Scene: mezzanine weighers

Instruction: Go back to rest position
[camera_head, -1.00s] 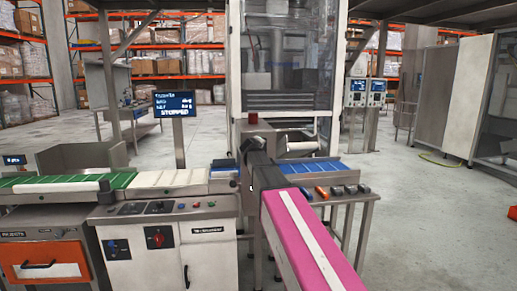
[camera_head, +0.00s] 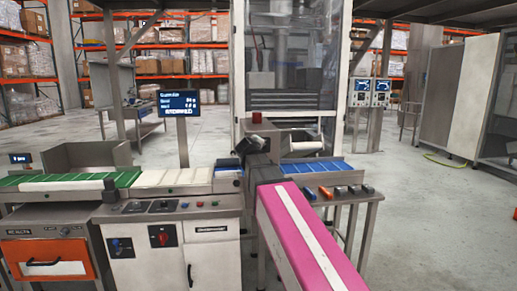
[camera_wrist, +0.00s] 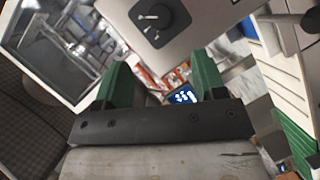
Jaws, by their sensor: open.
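My gripper (camera_wrist: 167,76) shows in the wrist view with its two green fingers wide apart and nothing between them. The dark palm bar crosses below the fingers. A blue display (camera_wrist: 183,96) shows in the background through the gap, beyond the fingers. In the head view my pink arm link with a white stripe reaches up from the bottom right of centre; I cannot clearly make out the gripper there.
A weigher line with a green belt (camera_head: 32,183), a white belt (camera_head: 172,178) and a blue belt (camera_head: 315,165) crosses in front. A display (camera_head: 178,103) stands above it. Small coloured items lie by the blue belt. Open floor (camera_head: 440,225) is at the right.

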